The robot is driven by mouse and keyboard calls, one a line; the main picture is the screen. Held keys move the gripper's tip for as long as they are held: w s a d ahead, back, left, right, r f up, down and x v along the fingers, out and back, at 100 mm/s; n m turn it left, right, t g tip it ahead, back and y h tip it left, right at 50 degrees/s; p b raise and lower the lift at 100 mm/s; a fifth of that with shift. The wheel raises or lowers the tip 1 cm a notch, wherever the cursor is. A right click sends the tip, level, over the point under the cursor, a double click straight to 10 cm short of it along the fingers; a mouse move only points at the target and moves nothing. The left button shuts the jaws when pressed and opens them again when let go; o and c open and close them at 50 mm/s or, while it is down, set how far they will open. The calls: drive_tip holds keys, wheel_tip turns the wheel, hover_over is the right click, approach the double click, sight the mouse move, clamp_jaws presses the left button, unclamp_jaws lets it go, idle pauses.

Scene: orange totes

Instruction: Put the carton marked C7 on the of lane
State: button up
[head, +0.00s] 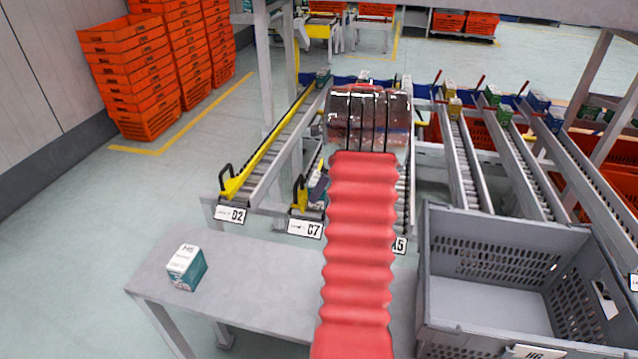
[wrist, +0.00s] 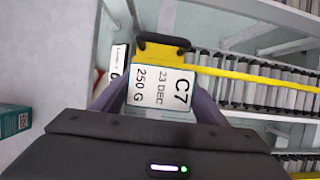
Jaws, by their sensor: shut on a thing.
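In the wrist view the carton marked C7 (wrist: 160,88) shows a white top printed "C7, 23 DEC, 250 G". My gripper (wrist: 160,102) is shut on it, with one purple finger on each side. The carton is over or beside the yellow end stop with a black handle (wrist: 165,46); I cannot tell whether it touches the rollers. In the head view the lane signed C7 (head: 305,228) has a yellow end stop (head: 300,194) and lies left of my red-sleeved arm, which hides much of the gripper and carton.
A white and teal carton (head: 187,267) stands on the grey table (head: 245,285). The D2 lane (head: 231,214) is to the left. A grey crate (head: 480,330) stands at right, and more roller lanes (head: 465,165) lie behind it. Stacked orange totes (head: 135,80) stand back left.

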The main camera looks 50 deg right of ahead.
idle(0.6)
drive_tip(key=o, duration=1.3)
drive_tip(key=shift+r, duration=0.1)
drive_tip(key=v, duration=1.3)
drive_tip(key=shift+r, duration=0.25)
